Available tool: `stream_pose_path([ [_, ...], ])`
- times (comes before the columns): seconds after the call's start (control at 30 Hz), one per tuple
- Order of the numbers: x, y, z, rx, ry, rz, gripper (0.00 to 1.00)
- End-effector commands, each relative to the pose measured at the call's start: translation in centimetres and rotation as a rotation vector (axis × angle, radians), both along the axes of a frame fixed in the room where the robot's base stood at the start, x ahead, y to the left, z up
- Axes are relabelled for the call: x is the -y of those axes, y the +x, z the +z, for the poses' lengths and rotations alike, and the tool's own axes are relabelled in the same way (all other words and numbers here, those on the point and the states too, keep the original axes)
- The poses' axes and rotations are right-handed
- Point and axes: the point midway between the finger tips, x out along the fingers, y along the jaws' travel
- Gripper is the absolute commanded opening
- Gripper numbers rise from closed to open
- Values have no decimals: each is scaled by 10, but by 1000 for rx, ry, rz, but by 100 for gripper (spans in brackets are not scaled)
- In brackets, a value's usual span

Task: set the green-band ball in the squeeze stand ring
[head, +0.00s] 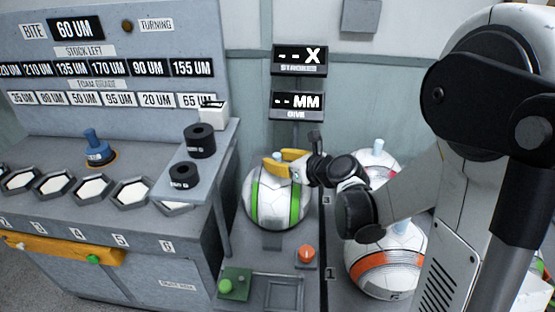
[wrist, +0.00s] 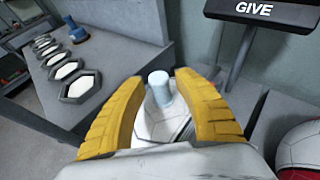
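The green-band ball (head: 262,203), white with green stripes, rests at the squeeze stand (head: 272,241) below the two displays. The stand's ring is hidden beneath the ball, so I cannot tell exactly how the ball is seated. My gripper (head: 287,160) is at the ball's top. In the wrist view, its yellow fingers (wrist: 160,85) are spread on both sides of the pale blue peg (wrist: 159,92) on the white ball (wrist: 150,127). A gap shows between the peg and each finger, so the gripper is open.
An orange-band ball (head: 385,268) and a red-band ball (head: 378,162) stand to the right. A shelf with black weights (head: 199,141) is close on the left. A red button (head: 306,253) and a green button (head: 226,286) are in front. Displays (head: 298,106) hang behind.

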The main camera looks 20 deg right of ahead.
Motion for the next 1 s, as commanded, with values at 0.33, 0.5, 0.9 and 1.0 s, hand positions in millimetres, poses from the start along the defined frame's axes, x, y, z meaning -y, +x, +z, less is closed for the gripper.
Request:
stream_pose_path([
  [0.33, 2, -4, 10, 0, 1, -1, 38],
  [0.5, 16, -35, 25, 0, 0, -5, 38],
  [0.9, 41, -97, 50, 0, -1, -2, 38],
  [1.0, 40, -103, 52, 3, -39, 19, 38],
])
